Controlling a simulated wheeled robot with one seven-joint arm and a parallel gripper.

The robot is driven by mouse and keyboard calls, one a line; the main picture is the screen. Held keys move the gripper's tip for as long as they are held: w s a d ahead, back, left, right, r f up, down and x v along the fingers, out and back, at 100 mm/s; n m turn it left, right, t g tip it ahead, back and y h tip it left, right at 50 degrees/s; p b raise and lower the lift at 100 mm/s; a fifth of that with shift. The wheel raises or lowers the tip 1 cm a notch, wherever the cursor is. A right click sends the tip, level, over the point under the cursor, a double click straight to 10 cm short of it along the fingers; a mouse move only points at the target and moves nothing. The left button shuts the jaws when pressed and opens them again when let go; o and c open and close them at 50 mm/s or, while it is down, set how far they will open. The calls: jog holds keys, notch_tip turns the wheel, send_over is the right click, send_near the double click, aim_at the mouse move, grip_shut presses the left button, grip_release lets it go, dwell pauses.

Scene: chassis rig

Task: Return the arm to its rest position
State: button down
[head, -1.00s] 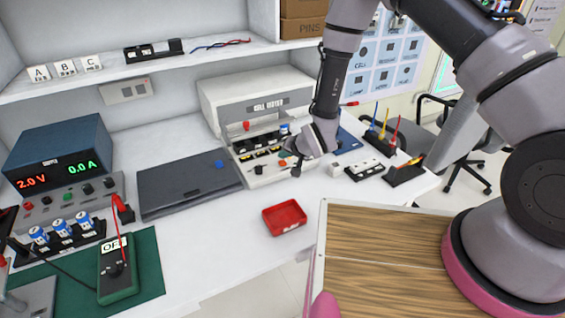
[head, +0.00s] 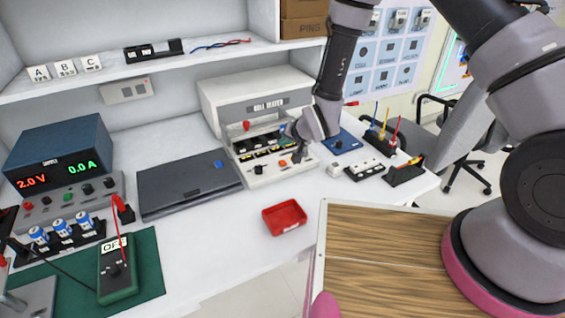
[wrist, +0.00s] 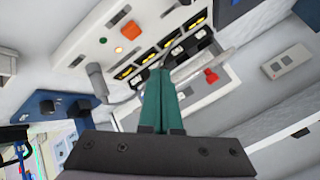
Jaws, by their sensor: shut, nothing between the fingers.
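My arm reaches in from the upper right in the head view, its elbow high and its wrist over the right side of the white cell tester (head: 262,112). My gripper (head: 292,130) hangs in front of the tester's slots, small and partly hidden by the wrist. In the wrist view its teal fingers (wrist: 160,75) are together with nothing between them. Behind the fingertips are the tester's row of dark slots with yellow marks, an orange button (wrist: 130,30) and a red knob (wrist: 211,76). I cannot tell whether the gripper touches the tester.
A red tray (head: 284,217) lies on the bench's front part. A dark closed laptop-like case (head: 188,183), a power supply (head: 60,158) and a green mat (head: 148,262) are to the left. Black holders (head: 405,172) stand right of the tester. The shelf (head: 190,62) runs above. A wood-topped surface (head: 375,250) is nearest.

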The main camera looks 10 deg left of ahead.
dwell(0.4)
jog(key=w+d+r+m+h, duration=0.1)
jog(key=w+d+r, duration=0.1)
jog(key=d+r, duration=0.6)
jog(key=w+d+r+h, duration=0.1)
jog(key=d+r, duration=0.4)
jog(key=r, duration=0.6)
jog(key=w+d+r+m+h, duration=0.1)
jog(key=w+d+r, duration=0.1)
jog(key=d+r, duration=0.6)
jog(key=s+d+r, duration=0.9)
jog(key=r, duration=0.3)
jog(key=s+d+r+m, duration=0.1)
jog(key=s+d+r, duration=0.1)
jog(key=s, duration=0.5)
jog(key=s+d+r+h, duration=0.1)
jog(key=s+d+r, duration=0.2)
jog(key=s+d, duration=0.2)
jog(key=s, duration=0.2)
jog(key=shift+s+d+m, duration=0.15)
jog(key=shift+s+m, duration=0.2)
jog(key=shift+m, duration=0.05)
